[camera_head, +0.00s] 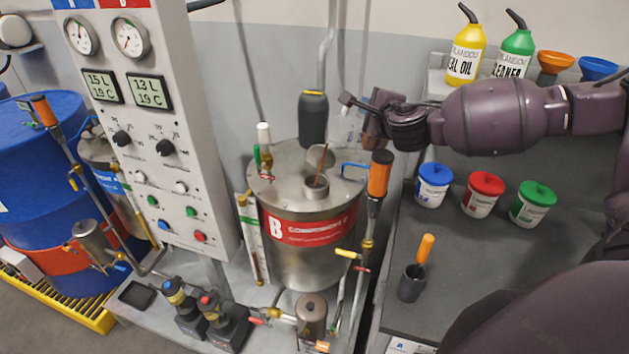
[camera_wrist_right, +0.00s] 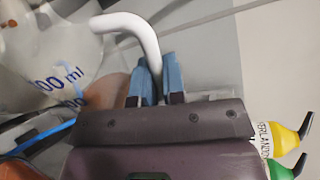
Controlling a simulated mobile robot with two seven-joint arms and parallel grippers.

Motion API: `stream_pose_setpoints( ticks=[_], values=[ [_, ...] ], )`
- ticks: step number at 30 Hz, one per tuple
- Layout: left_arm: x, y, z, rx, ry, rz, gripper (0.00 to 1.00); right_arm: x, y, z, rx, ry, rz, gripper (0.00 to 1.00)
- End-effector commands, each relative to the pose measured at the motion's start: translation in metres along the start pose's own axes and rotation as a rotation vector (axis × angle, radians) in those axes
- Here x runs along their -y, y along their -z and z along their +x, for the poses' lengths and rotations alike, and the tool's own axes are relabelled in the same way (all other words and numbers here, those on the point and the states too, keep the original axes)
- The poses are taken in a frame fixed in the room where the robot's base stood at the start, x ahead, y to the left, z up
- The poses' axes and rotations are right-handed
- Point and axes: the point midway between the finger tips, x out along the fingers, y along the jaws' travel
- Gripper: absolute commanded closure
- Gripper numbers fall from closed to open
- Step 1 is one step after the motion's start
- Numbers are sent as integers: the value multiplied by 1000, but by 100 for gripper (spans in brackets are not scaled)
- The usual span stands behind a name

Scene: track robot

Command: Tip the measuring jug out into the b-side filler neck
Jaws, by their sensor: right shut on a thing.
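The measuring jug (camera_wrist_right: 62,75) is translucent with blue ml markings. It fills the left of the right wrist view, close and tilted; its level is unclear. My right gripper (camera_wrist_right: 157,75) is shut on its white handle (camera_wrist_right: 130,24). In the head view this gripper (camera_head: 364,112) is behind and right of the B tank's lid, and little of the jug is distinguishable. The B-side filler neck (camera_head: 315,190) is a short open metal collar on the lid. A thin red-brown line (camera_head: 322,160) slants into it; I cannot tell whether it is liquid. My left gripper is out of view.
The B tank (camera_head: 307,255) has a dark cylinder (camera_head: 313,120) behind the neck and an orange-handled tool (camera_head: 379,175) at its right. A control panel (camera_head: 160,110) stands left. The bench (camera_head: 470,265) at right holds lidded pots and a cup.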

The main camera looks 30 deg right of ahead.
Motion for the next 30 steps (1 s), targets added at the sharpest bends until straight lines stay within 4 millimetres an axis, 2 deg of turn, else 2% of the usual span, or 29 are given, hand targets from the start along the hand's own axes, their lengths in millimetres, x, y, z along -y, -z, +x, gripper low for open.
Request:
stream_pose_setpoints(
  ticks=[30],
  values=[
    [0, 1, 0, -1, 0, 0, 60, -2, -10, 1, -9, 0, -49, 100]
  ],
)
